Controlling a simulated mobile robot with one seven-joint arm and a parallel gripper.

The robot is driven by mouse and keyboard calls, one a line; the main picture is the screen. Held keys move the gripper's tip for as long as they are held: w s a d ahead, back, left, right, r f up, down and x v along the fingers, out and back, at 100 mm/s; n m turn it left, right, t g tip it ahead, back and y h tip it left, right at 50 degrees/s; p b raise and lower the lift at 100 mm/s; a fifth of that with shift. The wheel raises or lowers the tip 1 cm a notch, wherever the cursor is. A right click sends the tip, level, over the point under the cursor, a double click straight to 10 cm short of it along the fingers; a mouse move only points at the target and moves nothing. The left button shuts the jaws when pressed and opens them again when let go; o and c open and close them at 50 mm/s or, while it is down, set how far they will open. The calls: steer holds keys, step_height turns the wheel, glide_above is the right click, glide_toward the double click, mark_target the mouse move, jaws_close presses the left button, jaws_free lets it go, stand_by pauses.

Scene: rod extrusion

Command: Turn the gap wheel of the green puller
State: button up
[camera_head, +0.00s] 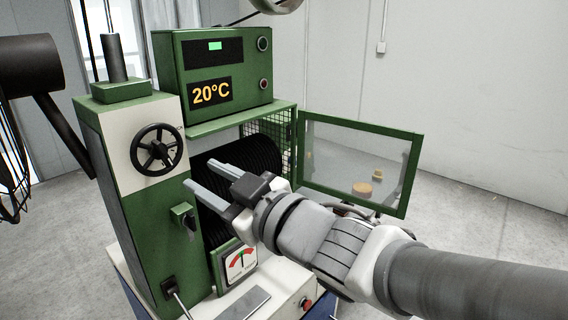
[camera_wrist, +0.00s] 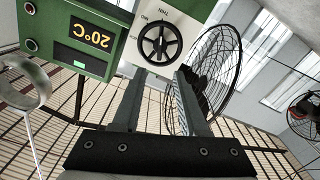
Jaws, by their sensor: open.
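The green puller (camera_head: 130,190) stands at the left in the head view, a green housing with a pale front panel. Its black spoked gap wheel (camera_head: 157,150) sits on that panel. My gripper (camera_head: 205,175) is open and empty, to the lower right of the wheel in the head view and apart from it. In the wrist view, which is upside down, the wheel (camera_wrist: 160,42) shows just beyond and between my fingertips (camera_wrist: 162,72). Printed marks beside it include "THIN". No finger touches the wheel.
A green control box (camera_head: 215,70) reads 20°C. A lever (camera_head: 185,215) and a dial gauge (camera_head: 240,262) sit low on the machine. A black caged fan (camera_wrist: 212,70) stands beside the puller.

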steer(key=shift+b+v, duration=1.1)
steer(key=shift+v, duration=1.65)
steer(key=w+d+f+m+t+h+p, duration=0.1)
steer(key=w+d+f+m+h, duration=0.15)
steer(key=d+m+h, duration=0.5)
steer(key=w+d+f+m+t+h, duration=0.1)
steer(key=w+d+f+m+h, duration=0.25)
steer(key=d, duration=0.65)
steer(key=s+d+f+m+g+h, duration=0.1)
steer(key=s+d+f+g, duration=0.1)
steer(key=s+f+g, duration=0.2)
steer(key=s+d+f+m+g+h, duration=0.2)
steer(key=s+f+g, duration=0.1)
steer(key=s, duration=0.5)
steer(key=shift+s+d+f+g+p, duration=0.25)
steer(key=shift+d+f+g+p, duration=0.1)
steer(key=shift+f+g+p, duration=0.05)
